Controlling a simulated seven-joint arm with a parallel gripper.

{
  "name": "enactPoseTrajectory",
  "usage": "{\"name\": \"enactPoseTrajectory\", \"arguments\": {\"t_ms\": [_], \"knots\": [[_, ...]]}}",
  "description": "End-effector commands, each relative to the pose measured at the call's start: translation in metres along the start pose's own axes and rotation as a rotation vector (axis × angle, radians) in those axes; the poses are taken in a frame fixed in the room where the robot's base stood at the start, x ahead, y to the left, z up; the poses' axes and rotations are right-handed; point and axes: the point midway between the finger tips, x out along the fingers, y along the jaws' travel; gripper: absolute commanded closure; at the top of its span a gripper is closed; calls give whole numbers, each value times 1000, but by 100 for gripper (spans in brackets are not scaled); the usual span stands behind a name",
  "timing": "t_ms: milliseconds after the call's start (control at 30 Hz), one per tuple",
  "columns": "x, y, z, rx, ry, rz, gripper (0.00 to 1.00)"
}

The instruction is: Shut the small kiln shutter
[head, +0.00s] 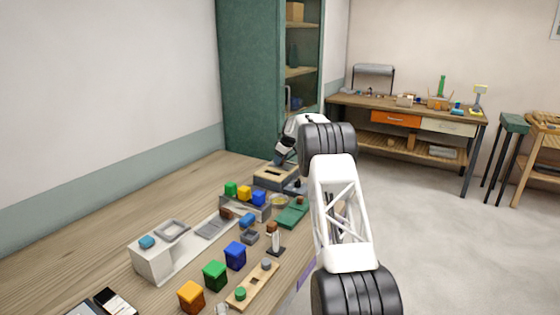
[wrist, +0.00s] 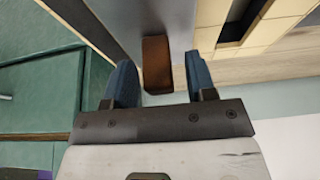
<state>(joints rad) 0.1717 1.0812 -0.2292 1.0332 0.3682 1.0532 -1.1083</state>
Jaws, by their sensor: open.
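A grey panel (wrist: 125,18), which looks like the kiln shutter, crosses the top of the wrist view. A brown block-like handle (wrist: 157,62) stands at its edge. My gripper (wrist: 161,80) is open, with one blue-grey finger on each side of the handle. Gaps show between the handle and both fingers. In the head view a low box with a wooden top and dark slot (head: 274,174), likely the kiln, stands at the bench's far end, with a grey part (head: 294,188) beside it. My arm hides much of this spot, and the handle cannot be made out there.
A green tray (head: 293,214) lies just nearer on the bench and shows at left in the wrist view. A grey holder (head: 240,207) with coloured cubes stands to the left. Loose orange, green and blue cubes (head: 215,275) sit nearer. A green cabinet (head: 250,80) rises behind.

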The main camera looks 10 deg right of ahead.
Motion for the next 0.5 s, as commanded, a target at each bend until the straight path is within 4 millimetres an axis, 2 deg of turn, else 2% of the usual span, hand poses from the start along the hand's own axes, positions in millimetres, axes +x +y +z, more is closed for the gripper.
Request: {"name": "enactPoseTrajectory", "arguments": {"t_ms": [433, 467, 500], "knots": [[7, 0, 0, 0, 0, 1, 49], [7, 0, 0, 0, 0, 0, 50], [7, 0, 0, 0, 0, 0, 57]]}}
